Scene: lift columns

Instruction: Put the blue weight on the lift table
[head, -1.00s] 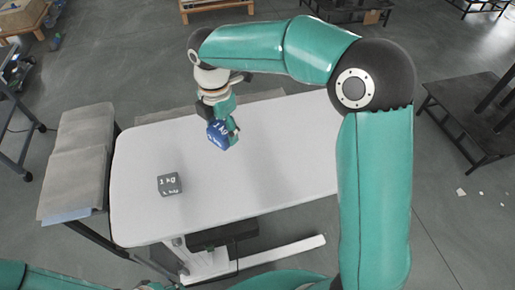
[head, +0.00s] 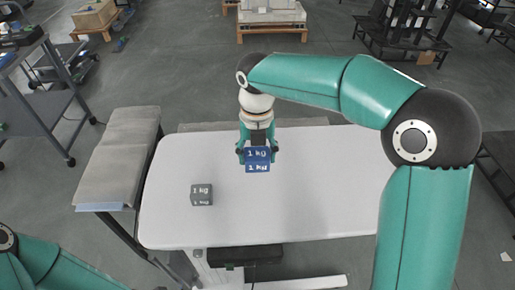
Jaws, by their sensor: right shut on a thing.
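The blue weight (head: 257,160), a cube marked "1 kg", is held between the fingers of my right gripper (head: 257,151). The gripper points down and is shut on the weight's sides. The weight looks upright and shows over the far middle part of the white lift table (head: 310,200). I cannot tell whether its underside touches the table top. Part of my left arm shows at the lower left; its gripper is out of view.
A dark grey 1 kg weight (head: 201,194) stands on the table, left of and nearer than the blue one. A grey-topped bench (head: 120,160) stands along the table's left side. The table's right part is clear.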

